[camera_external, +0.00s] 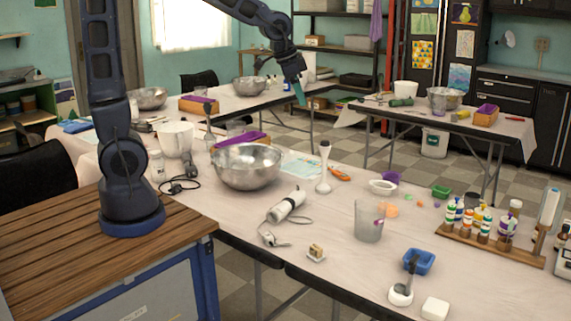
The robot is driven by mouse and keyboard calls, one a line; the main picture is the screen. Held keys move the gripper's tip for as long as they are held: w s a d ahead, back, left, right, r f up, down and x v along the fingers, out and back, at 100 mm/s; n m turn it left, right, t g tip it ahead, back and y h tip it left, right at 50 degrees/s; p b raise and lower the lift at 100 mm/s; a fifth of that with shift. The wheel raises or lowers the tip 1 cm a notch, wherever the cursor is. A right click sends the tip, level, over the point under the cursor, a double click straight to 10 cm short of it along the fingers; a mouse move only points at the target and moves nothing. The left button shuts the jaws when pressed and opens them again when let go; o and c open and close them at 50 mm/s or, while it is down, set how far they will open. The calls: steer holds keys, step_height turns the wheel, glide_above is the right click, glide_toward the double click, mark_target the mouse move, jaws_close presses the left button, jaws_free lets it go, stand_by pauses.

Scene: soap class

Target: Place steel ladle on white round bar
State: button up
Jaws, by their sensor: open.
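My gripper (298,88) is raised at top centre, above the far part of the long table, with teal fingertips pointing down. It is open, and nothing shows between its fingers. A small grey utensil that looks like the steel ladle (411,266) stands nearly upright at the front right, beside a blue tray. Its lower end meets a white round piece (399,297), which looks like the white round bar. I cannot tell whether it rests on the bar or just behind it. My gripper is far from both.

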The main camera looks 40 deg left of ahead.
steer(key=s+a+r+n+y, duration=0.1)
steer(key=s+a+r+n, duration=0.15)
steer(key=a, duration=0.55)
steer(key=s+a+r+n, duration=0.2)
steer(key=s+a, duration=0.2)
steer(key=a, duration=0.5)
steer(key=s+a+f+n+t+y, duration=0.1)
steer(key=s+a+n, duration=0.4)
steer(key=s+a, duration=0.6)
steer(key=shift+s+a, duration=0.4)
steer(key=shift+s, duration=0.3)
